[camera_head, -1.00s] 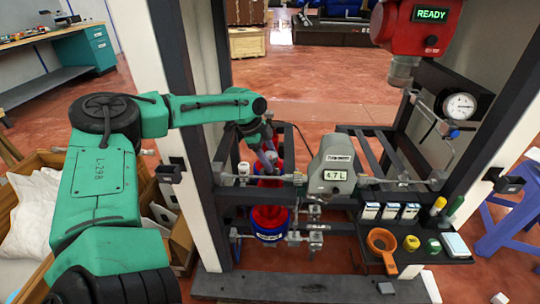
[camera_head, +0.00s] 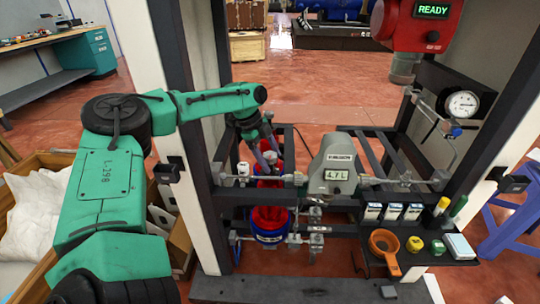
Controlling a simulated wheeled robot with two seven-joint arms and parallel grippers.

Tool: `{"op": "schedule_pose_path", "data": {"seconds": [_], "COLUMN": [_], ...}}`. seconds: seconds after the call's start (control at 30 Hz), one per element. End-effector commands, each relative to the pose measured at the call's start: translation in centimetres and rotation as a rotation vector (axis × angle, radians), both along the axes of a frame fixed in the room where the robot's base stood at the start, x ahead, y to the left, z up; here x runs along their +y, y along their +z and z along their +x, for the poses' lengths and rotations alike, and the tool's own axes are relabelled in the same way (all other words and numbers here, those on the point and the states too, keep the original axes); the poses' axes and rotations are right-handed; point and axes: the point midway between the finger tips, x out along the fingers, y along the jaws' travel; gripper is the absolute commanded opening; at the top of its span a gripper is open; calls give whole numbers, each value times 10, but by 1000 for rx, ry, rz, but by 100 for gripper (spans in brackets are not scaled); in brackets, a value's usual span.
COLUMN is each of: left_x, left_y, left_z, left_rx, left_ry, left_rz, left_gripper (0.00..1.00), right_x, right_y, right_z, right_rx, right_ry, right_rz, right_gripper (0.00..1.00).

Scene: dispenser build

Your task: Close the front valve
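A horizontal pipe line crosses the dark frame, with grey fittings (camera_head: 243,172) left of a grey flow meter (camera_head: 338,160) that reads 4.7 L. More small valve fittings (camera_head: 316,238) sit lower, right of a red and blue container (camera_head: 268,222). I cannot tell for sure which fitting is the front valve. My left gripper (camera_head: 269,160) points down at the pipe line, just left of the meter, over red parts. Its fingertips are small and partly merge with the parts behind, so opening and contact are unclear. My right gripper is not in view.
A red unit (camera_head: 418,28) showing READY hangs at the upper right, with a round gauge (camera_head: 462,104) below it. A dark shelf (camera_head: 445,257) holds small boxes, an orange ring tool (camera_head: 384,248) and jars. Dark frame posts stand close to my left arm.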

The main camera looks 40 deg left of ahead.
Motion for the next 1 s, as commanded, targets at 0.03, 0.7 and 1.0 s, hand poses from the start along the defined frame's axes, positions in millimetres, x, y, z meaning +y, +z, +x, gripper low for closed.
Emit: {"op": "schedule_pose_path", "data": {"seconds": [0.03,0.7,1.0], "left_x": [0,0,0], "left_y": [0,39,69], "left_z": [0,-1,-1], "left_rx": [0,3,3], "left_ry": [0,0,0], "left_rz": [0,-1,-1], "left_gripper": [84,84,84], "right_x": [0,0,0], "right_y": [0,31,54], "right_z": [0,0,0], "right_rx": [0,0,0], "right_ry": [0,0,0], "right_rz": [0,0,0], "right_gripper": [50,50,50]}}
